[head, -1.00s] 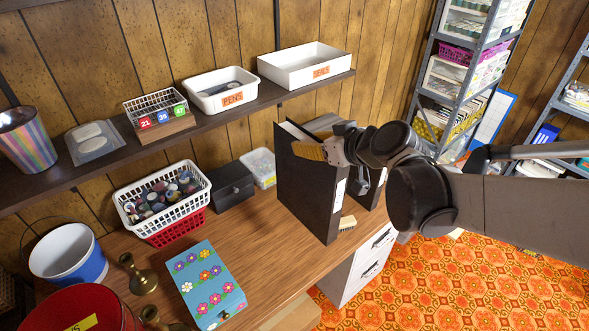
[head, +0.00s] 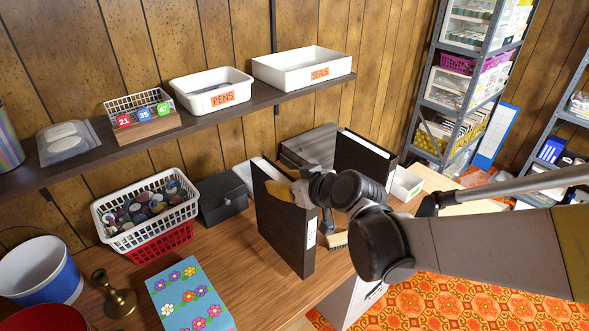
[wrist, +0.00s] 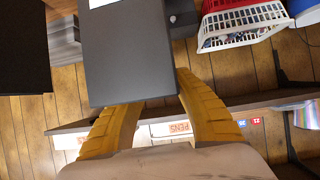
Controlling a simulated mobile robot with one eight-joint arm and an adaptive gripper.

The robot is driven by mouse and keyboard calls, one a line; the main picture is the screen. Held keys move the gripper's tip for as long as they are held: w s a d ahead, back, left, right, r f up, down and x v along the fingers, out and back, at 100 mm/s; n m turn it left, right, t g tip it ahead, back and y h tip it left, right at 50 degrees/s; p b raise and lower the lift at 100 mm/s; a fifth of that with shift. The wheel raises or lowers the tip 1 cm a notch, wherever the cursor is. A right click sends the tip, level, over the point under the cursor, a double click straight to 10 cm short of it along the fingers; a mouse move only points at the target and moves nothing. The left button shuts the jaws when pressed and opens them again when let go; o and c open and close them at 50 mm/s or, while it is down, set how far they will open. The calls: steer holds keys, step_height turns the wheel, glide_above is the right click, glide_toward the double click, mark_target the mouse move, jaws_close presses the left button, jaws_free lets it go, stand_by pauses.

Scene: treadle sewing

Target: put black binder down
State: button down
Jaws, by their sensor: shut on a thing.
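A black binder (head: 283,222) stands upright over the wooden desk, its narrow side with a white label facing the front right. My gripper (head: 280,191) has its yellow fingers at the binder's upper edge. In the wrist view, the yellow fingers (wrist: 160,88) are on both sides of the black binder (wrist: 128,50), shut on it. I cannot tell whether its bottom touches the desk. A second black binder (head: 362,158) stands apart, behind and to the right; my arm hides part of the space between them.
A small black box (head: 222,197) and a white basket over a red one (head: 150,212) are left of the held binder. A flowered blue box (head: 190,296) lies in front left. A brush (head: 338,240) lies to the right. A shelf with white trays (head: 304,70) runs behind.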

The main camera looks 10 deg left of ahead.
mark_target(283, 219)
steer(key=shift+w+a+f+b, duration=0.1)
steer(key=shift+a+f+b, duration=0.25)
steer(key=shift+f, duration=0.45)
steer(key=shift+a+f+b, duration=0.2)
steer(key=shift+f+b, duration=0.2)
steer(key=shift+f, duration=0.45)
steer(key=shift+w+a+f+b, duration=0.1)
steer(key=shift+a+f+b, duration=0.25)
steer(key=shift+f, duration=0.45)
steer(key=shift+d, duration=0.1)
steer(key=shift+f, duration=0.2)
steer(key=c, duration=1)
jaws_free()
steer(key=shift+r, duration=0.1)
